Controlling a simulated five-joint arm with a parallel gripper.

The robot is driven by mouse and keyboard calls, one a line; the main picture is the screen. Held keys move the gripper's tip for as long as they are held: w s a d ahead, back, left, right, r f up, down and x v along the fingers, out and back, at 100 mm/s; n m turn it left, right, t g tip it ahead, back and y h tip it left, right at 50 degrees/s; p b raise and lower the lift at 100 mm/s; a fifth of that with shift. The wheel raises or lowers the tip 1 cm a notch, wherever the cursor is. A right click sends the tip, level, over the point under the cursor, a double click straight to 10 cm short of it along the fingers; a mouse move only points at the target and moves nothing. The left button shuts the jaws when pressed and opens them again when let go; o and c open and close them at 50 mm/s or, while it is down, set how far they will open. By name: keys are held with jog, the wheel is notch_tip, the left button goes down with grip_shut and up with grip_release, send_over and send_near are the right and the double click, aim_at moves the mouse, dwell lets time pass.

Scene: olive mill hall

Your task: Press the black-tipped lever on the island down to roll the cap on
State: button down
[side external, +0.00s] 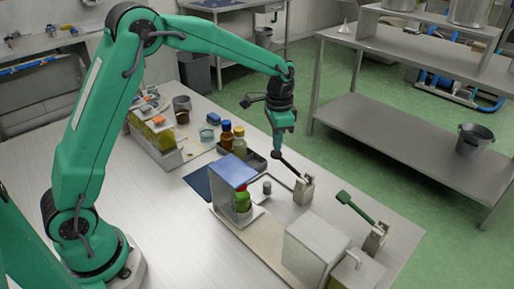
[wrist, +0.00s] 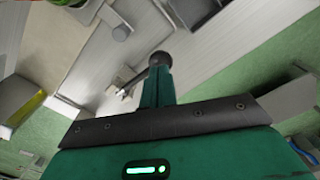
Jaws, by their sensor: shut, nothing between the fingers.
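The black-tipped lever (side external: 291,166) slants up and to the left from its pale block (side external: 303,190) on the island. Its dark round tip is right below my gripper (side external: 278,148). My gripper is shut and empty, pointing down. In the wrist view the black knob (wrist: 160,58) shows just at the end of the green fingers (wrist: 157,83); I cannot tell whether they touch. The lever's block (wrist: 122,82) is left of the fingers there. A green bottle with a red top (side external: 241,200) stands inside the clear blue-topped guard (side external: 234,171), left of the lever.
A second lever with a green handle (side external: 356,207) stands to the right of the black-tipped one. A pale metal box (side external: 312,245) is in front. A dark tray of bottles (side external: 240,146) lies behind the guard.

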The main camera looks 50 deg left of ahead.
aim_at(277, 153)
jog(key=shift+f, duration=0.1)
dwell(0.6)
jog(key=shift+f, duration=2.6)
jog(key=shift+r, duration=2.65)
jog(key=shift+r, duration=2.5)
